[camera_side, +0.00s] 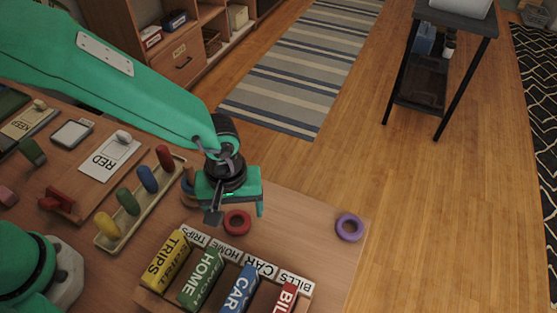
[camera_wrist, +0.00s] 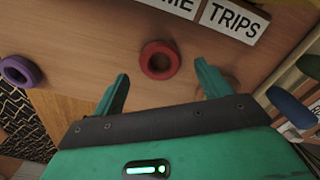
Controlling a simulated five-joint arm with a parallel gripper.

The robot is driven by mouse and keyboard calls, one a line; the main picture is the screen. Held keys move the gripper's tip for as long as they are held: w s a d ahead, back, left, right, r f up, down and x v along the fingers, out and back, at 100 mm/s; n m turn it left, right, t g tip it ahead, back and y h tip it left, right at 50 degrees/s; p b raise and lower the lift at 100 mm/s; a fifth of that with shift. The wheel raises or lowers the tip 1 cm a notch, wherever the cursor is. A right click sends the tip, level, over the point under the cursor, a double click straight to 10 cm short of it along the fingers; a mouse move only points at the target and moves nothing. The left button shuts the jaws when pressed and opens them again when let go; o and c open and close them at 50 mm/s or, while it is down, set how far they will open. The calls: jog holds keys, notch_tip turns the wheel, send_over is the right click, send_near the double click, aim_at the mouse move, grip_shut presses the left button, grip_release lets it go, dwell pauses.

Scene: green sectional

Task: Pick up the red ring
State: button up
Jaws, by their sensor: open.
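The red ring (camera_side: 237,222) lies flat on the wooden table, just behind the labelled box row in the side view. In the wrist view the red ring (camera_wrist: 160,60) sits ahead of the fingertips, roughly midway between them. My gripper (camera_side: 238,208) is green, open and empty, and hangs above the table close to the ring. In the wrist view my gripper (camera_wrist: 161,75) shows its two fingers spread wide, with the ring not between the pads but a little beyond the tips.
A purple ring (camera_side: 349,227) lies near the table's right edge. A labelled holder (camera_side: 245,257) with several upright coloured boxes stands at the front. A tray of coloured pegs (camera_side: 141,200) stands to the left. Another ring stack (camera_side: 187,190) is partly hidden by my gripper.

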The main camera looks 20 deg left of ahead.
aim_at(238, 224)
jog(key=shift+f, duration=1.55)
jog(key=c, duration=1)
jog(key=shift+c, duration=0.2)
notch_tip(238, 224, up, 10)
jog(key=shift+a, duration=0.1)
